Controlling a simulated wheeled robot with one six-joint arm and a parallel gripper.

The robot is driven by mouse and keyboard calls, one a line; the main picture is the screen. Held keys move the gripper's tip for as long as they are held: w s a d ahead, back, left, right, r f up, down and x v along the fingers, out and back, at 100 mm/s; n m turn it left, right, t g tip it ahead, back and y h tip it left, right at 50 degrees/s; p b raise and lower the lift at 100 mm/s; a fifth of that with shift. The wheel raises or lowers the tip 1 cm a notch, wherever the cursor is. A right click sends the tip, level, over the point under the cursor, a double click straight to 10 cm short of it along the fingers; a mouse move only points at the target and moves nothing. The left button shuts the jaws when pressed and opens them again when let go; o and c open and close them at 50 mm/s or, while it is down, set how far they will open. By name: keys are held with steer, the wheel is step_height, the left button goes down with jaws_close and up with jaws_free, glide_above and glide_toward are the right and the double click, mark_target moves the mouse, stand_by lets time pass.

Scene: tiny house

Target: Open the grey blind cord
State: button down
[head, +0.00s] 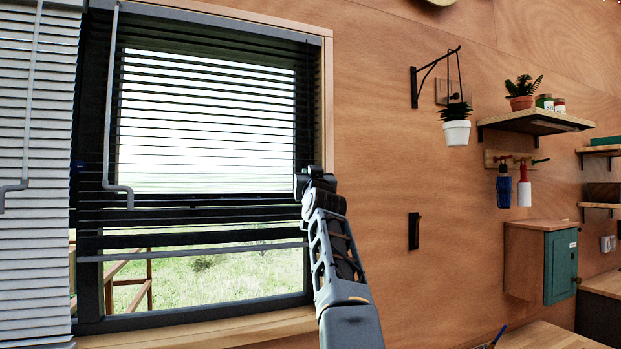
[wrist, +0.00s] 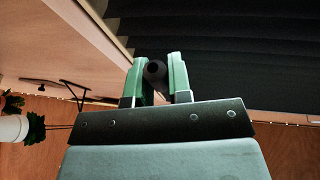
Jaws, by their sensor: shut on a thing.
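A dark slatted blind (head: 200,75) hangs in the window, its slats letting light through. Its grey bottom rail (head: 190,250) hangs above the sill, with bare glass below. A grey wand (head: 111,120) with a bent lower end hangs at the blind's left side, away from my gripper. My gripper (head: 303,184) is at the blind's right edge. In the wrist view, my gripper's green fingers (wrist: 160,75) are shut on a dark round-ended piece (wrist: 155,70), which appears to be the blind cord's end.
A light blind (head: 35,200) with its own grey wand hangs at the far left. The wooden window frame (head: 328,90) is close beside my gripper. To the right are a hanging white pot (head: 456,132), a shelf (head: 535,122) and a green cabinet (head: 560,265).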

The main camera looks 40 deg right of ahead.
step_height(320, 180, down, 36)
steer(key=b, duration=3.4)
steer(key=shift+f, duration=0.15)
steer(key=c, duration=1.1)
jaws_free()
steer(key=shift+b+v, duration=1.7)
steer(key=shift+v, duration=5.2)
